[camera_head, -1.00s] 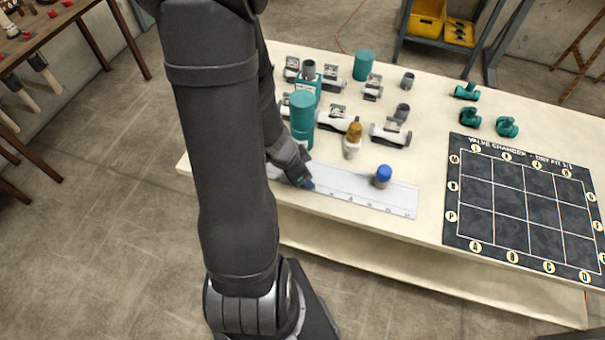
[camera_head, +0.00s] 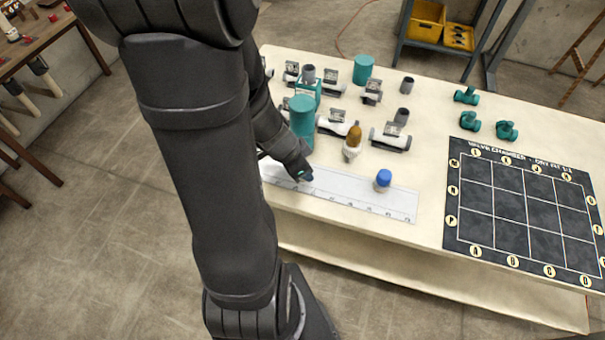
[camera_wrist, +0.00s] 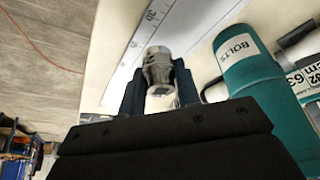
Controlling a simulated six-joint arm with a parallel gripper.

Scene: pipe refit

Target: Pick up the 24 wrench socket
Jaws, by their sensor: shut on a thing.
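In the wrist view a shiny metal socket (camera_wrist: 158,72) is held between the two dark fingers of my gripper (camera_wrist: 158,92). Its upper end shows a round opening. In the head view my gripper (camera_head: 302,174) is low over the left part of the white ruler strip (camera_head: 340,192), and the socket is hidden there by the arm. I cannot tell whether the socket still touches the strip.
A teal BOLTS canister (camera_wrist: 252,80) stands close beside my gripper. A blue-capped piece (camera_head: 383,180) stands on the strip. A dark gridded board (camera_head: 520,205) lies at right. The table's front edge is near.

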